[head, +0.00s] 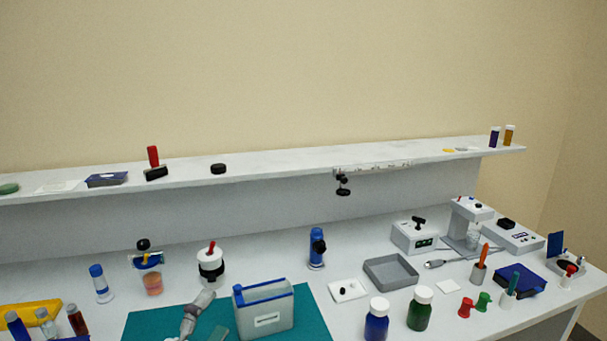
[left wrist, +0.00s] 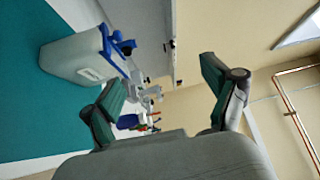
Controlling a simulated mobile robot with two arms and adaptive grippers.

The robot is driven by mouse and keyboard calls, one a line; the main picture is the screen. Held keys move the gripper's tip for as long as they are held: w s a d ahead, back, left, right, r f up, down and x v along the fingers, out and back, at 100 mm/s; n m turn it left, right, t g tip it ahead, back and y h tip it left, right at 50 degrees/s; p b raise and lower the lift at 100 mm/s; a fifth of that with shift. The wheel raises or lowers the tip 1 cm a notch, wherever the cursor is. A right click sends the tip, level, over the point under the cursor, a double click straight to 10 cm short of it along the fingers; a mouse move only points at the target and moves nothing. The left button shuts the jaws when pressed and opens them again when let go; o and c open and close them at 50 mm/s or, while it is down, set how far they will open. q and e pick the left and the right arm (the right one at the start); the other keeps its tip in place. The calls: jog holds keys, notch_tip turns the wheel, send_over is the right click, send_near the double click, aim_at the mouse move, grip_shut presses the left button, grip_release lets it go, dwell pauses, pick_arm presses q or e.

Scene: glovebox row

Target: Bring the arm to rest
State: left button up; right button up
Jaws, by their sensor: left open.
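My left gripper (head: 207,318) shows at the bottom of the head view, over the teal mat and just left of the grey bin with the blue rim (head: 265,318). In the left wrist view its two fingers with green pads stand wide apart, so the gripper (left wrist: 165,98) is open. Nothing is held between the fingers; only distant bench items show through the gap. The grey bin (left wrist: 75,60) lies beyond the fingers at the upper left there, apart from them. Most of my left arm is out of the head view. My right gripper is not in view.
The teal mat (head: 312,318) lies under the bin. Left of it stand a white jar with a red knob (head: 210,265) and a blue-capped bottle (head: 101,284). Right are blue and green bottles (head: 420,312) and a grey tray (head: 390,272). A shelf (head: 270,165) runs along the back.

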pick_arm(q)
jog(key=s+a+f+n+g+y, duration=0.3)
jog(key=s+f+n, duration=0.2)
jog(key=f+n, duration=0.25)
jog(key=s+a+f+n+g+y, duration=0.2)
jog(key=s+f+n+g+y, duration=0.3)
jog(key=f, duration=0.3)
jog(key=s+f+n+g+h, duration=0.1)
jog(key=s+f+n+g, duration=0.25)
jog(key=s, duration=0.45)
jog(key=s+f+n+g+h, duration=0.1)
jog(key=s+f+n+g, duration=0.2)
jog(key=s+f, duration=0.35)
notch_tip(320, 180, down, 25)
jog(key=s+g+b, duration=0.1)
jog(key=s+b, duration=0.1)
jog(key=s, duration=0.1)
jog(key=s+a+f+g+b, duration=0.1)
jog(key=s+a+f, duration=0.1)
jog(key=s+f, duration=1.5)
notch_tip(320, 180, down, 2)
jog(key=shift+a+f+y, duration=0.25)
jog(key=shift+y, duration=0.05)
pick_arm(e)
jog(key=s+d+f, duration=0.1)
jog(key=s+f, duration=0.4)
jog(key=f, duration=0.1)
